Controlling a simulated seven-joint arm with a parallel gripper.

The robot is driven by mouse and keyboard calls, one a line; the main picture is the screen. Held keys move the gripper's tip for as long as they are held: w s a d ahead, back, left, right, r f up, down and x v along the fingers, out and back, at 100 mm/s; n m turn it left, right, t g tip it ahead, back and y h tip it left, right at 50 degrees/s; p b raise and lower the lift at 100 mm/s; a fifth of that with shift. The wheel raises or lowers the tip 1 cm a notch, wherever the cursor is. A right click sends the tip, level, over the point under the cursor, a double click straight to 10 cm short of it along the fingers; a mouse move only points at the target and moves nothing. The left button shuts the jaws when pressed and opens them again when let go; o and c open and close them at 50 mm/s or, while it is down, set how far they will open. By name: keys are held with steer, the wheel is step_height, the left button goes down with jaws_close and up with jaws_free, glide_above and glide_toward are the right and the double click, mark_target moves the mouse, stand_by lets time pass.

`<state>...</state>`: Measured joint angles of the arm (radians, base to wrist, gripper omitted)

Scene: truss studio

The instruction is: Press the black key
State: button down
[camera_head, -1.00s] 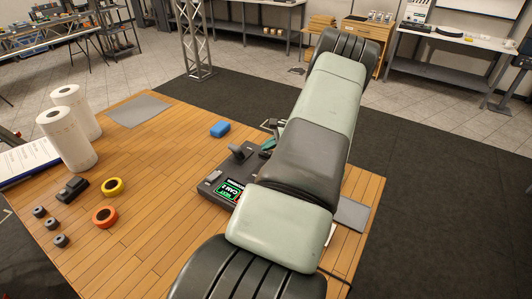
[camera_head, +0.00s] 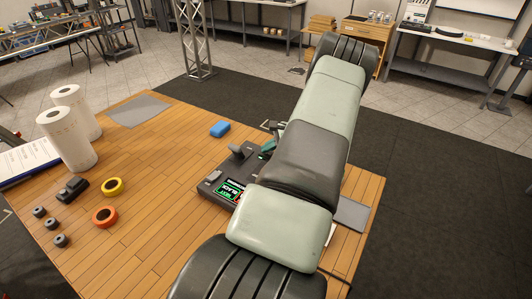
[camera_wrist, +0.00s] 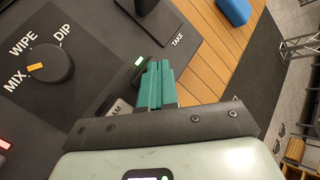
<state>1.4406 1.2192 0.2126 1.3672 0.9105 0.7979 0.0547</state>
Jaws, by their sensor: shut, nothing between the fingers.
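The dark control panel (camera_head: 212,190) lies on the wooden table, partly hidden by my arm. Its small screen (camera_head: 229,190) shows green and white text, too small to read surely. My gripper (camera_wrist: 157,70) has teal fingers, shut and empty, over the panel's edge in the wrist view. A small green-lit strip (camera_wrist: 138,61) shows just beside the fingertips. A pale key (camera_wrist: 120,108) lettered "AM" is partly covered by the gripper. I cannot pick out the black key; the fingers and gripper body hide part of the panel. Contact with the panel cannot be told.
The wrist view shows a knob (camera_wrist: 50,64) marked MIX, WIPE and DIP, and a dark lever (camera_wrist: 150,12) near the word TAKE. A blue block (camera_head: 220,129) lies behind the panel. Tape rolls (camera_head: 105,217) and paper towels (camera_head: 70,140) stand left. The table between is clear.

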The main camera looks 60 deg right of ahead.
stand_by(0.5)
steer(key=shift+r, duration=0.75)
steer(key=shift+r, duration=2.5)
